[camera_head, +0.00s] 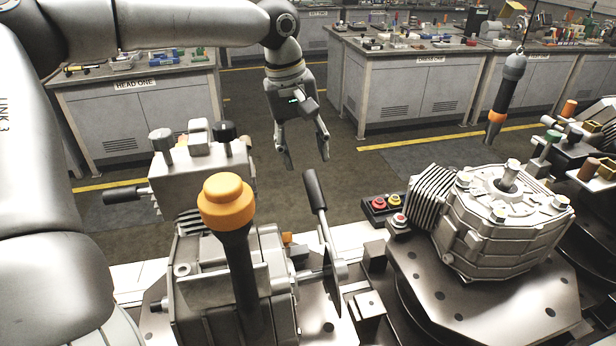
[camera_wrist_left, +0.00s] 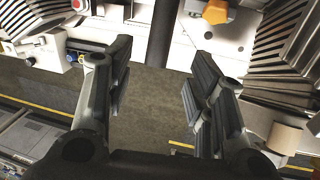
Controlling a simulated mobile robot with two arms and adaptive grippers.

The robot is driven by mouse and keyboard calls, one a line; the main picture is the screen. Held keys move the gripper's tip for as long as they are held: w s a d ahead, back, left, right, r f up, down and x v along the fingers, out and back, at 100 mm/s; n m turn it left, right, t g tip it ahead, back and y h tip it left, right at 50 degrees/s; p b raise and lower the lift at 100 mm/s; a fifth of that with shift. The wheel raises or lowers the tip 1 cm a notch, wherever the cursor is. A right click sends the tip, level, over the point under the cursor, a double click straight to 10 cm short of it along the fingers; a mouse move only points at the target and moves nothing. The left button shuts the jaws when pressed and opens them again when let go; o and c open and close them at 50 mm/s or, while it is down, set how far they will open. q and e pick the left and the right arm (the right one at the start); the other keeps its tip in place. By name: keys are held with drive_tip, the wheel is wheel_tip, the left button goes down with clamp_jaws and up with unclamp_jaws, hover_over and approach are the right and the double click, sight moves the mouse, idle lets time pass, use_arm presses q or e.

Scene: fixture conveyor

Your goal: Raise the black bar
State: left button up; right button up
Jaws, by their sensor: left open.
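The black bar (camera_head: 315,190) is the dark grip of a lever on the side of the grey machine fixture (camera_head: 200,285). It stands upright with a slight tilt. My left gripper (camera_head: 306,160) is open and points down, behind and just above the bar's top end in the head view. In the left wrist view, a dark upright bar (camera_wrist_left: 163,35), apparently the same one, shows in the gap beyond the open fingers of my left gripper (camera_wrist_left: 161,58). Neither finger visibly touches it. My right gripper is not in view.
An orange-capped dark lever (camera_head: 227,200) rises in front of the fixture. A finned metal housing (camera_head: 505,220) sits on a dark plate at the right. A small button box (camera_head: 380,205) stands between. A tool (camera_head: 507,90) hangs at upper right. Workbenches stand behind open floor.

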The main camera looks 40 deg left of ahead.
sight(312, 184)
use_arm(q)
drive_tip(key=f, duration=0.1)
drive_tip(key=d+f, duration=0.1)
drive_tip(key=f, duration=0.2)
drive_tip(key=shift+s+d+f+p, duration=0.1)
drive_tip(key=shift+d+p, duration=0.15)
drive_tip(key=shift+p, duration=0.05)
drive_tip(key=f, duration=0.3)
drive_tip(key=shift+w, duration=0.35)
drive_tip(key=shift+w+d+f+p, duration=0.1)
drive_tip(key=shift+f+p, duration=0.1)
drive_tip(key=shift+f, duration=0.4)
drive_tip(key=shift+w+f+p, duration=0.1)
drive_tip(key=shift+f+p, duration=0.05)
drive_tip(key=shift+f, duration=0.5)
drive_tip(key=shift+c, duration=1.7)
clamp_jaws()
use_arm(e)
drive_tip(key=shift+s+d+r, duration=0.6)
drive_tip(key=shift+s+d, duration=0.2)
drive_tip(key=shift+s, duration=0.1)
